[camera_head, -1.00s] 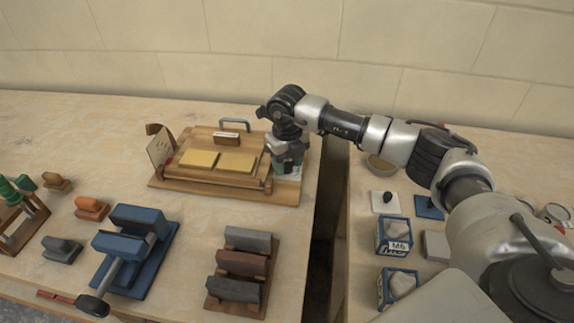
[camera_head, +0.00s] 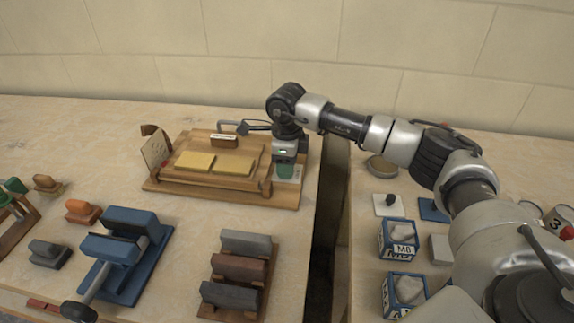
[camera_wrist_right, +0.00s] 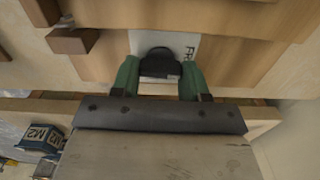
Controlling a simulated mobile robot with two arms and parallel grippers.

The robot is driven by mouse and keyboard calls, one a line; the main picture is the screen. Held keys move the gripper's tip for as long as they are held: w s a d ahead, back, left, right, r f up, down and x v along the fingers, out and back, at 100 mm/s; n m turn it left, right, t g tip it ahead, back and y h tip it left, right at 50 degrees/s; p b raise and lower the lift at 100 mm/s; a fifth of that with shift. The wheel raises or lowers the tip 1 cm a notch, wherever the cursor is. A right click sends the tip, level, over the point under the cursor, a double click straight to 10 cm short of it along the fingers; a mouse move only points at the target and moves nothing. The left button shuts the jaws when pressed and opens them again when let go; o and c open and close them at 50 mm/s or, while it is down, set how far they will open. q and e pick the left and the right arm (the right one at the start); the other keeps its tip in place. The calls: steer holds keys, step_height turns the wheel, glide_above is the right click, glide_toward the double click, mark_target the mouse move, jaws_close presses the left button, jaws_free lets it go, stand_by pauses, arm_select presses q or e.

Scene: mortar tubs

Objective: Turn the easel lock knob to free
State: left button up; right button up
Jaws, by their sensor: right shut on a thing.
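The wooden easel (camera_head: 170,188) lies low at the back of the left table, with two yellow pads on its board. Its dark lock knob (camera_wrist_right: 160,62) stands over a white label plate (camera_wrist_right: 190,44) at the easel's right end. Part of the lettering, starting "FR", shows on the plate; the rest is hidden. My right gripper (camera_wrist_right: 160,68) has one green finger on each side of the knob and is shut on it. In the head view my right gripper (camera_head: 286,171) hides the knob, and the label plate shows just beside it. My left gripper is out of view.
A blue vise (camera_head: 125,250) and a rack of grey and brown blocks (camera_head: 240,268) stand in front of the easel. A metal handle (camera_head: 228,123) rises behind it.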

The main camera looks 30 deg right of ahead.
steer(key=shift+r+n, duration=0.1)
steer(key=shift+n, duration=0.2)
stand_by(0.4)
steer(key=o, duration=0.6)
steer(key=shift+o, duration=0.2)
step_height(320, 180, up, 11)
steer(key=shift+b, duration=0.3)
